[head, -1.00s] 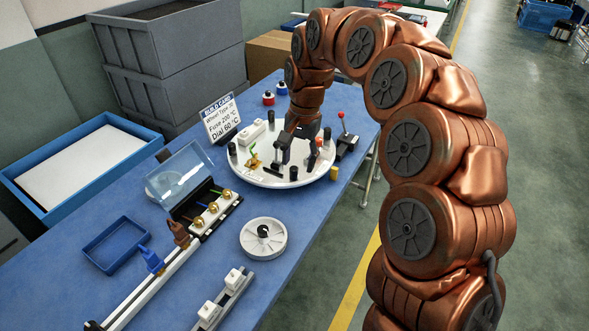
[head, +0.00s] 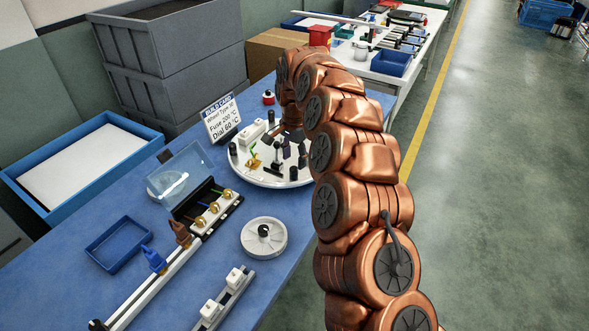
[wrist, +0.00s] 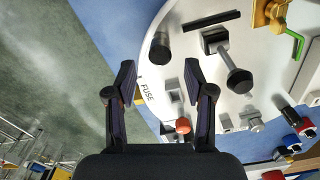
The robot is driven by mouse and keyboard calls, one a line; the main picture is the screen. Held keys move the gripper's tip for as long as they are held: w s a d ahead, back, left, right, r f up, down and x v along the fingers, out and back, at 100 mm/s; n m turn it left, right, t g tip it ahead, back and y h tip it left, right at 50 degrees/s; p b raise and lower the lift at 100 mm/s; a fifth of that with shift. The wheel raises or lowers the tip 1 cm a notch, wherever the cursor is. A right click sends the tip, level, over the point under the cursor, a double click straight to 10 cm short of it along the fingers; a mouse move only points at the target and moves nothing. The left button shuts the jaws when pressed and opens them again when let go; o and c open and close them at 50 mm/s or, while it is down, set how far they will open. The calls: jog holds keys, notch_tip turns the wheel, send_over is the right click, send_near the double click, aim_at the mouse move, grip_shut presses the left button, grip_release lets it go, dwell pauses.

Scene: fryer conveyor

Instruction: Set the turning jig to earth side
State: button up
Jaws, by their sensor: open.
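The turning jig is a round white disc (head: 262,180) on the blue table, with black posts, a white block and a brass piece on it. In the wrist view the disc (wrist: 272,75) fills the right side, with the word FUSE printed near its edge. A black cylinder (wrist: 160,48) and a black post with a round end (wrist: 240,80) stand on it. My gripper (wrist: 160,80) is open and empty, over the disc's edge. An orange-red knob (wrist: 183,125) shows beside its right finger.
A build card (head: 221,118) reads fuse 200 °C and dial 60 °C. A white wheel (head: 264,237), a small blue tray (head: 117,245) and a clear-lidded box (head: 180,175) stand nearer. Grey crates (head: 175,50) stand behind.

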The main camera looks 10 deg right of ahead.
aim_at(294, 168)
notch_tip(294, 168, down, 6)
jog(key=shift+r+p, duration=0.15)
jog(key=shift+p, duration=0.65)
grip_shut()
